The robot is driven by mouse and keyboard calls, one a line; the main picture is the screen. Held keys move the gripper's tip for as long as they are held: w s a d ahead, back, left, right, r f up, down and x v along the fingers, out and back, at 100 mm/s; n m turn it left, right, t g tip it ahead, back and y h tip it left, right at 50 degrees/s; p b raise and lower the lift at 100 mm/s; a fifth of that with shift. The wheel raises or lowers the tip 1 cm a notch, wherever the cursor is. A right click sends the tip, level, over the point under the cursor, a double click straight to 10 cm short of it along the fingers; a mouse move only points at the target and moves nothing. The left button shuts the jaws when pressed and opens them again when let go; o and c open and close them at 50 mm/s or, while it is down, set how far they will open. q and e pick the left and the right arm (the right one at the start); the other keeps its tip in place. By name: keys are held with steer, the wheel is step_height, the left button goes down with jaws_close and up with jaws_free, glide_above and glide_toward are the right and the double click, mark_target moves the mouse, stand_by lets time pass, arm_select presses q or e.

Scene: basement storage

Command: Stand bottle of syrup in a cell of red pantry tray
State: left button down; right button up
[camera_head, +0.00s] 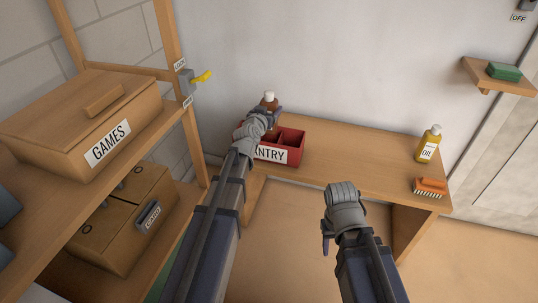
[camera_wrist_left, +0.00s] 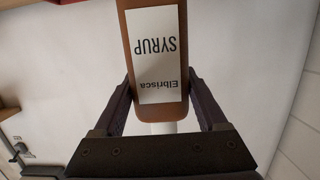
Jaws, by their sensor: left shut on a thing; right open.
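The syrup bottle (camera_head: 269,102) is brown with a white cap, and it shows at the red tray behind my left gripper (camera_head: 270,113). In the left wrist view my left gripper (camera_wrist_left: 160,95) is shut on the syrup bottle (camera_wrist_left: 125,30), a finger on each side of its "SYRUP" label. The red pantry tray (camera_head: 296,137), with open cells, sits at the left end of the wooden table. My left arm hides much of the tray and the bottle's base; I cannot tell whether the bottle is inside a cell or above it. My right gripper (camera_head: 327,243) is open in front of the table.
The middle is clear. At left, wooden shelves hold a "GAMES" box (camera_head: 70,140) and a lower box (camera_head: 118,225). A wall shelf (camera_head: 505,80) bears a green block.

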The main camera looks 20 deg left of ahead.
mark_target(267, 134)
arm_select(q)
steer(key=shift+f+b, duration=4.95)
steer(key=shift+f, duration=0.15)
jaws_free()
steer(key=shift+r, duration=0.25)
steer(key=s+r+p, duration=0.2)
steer(key=s, duration=1)
steer(key=shift+a, duration=0.15)
steer(key=shift+w+r, duration=0.1)
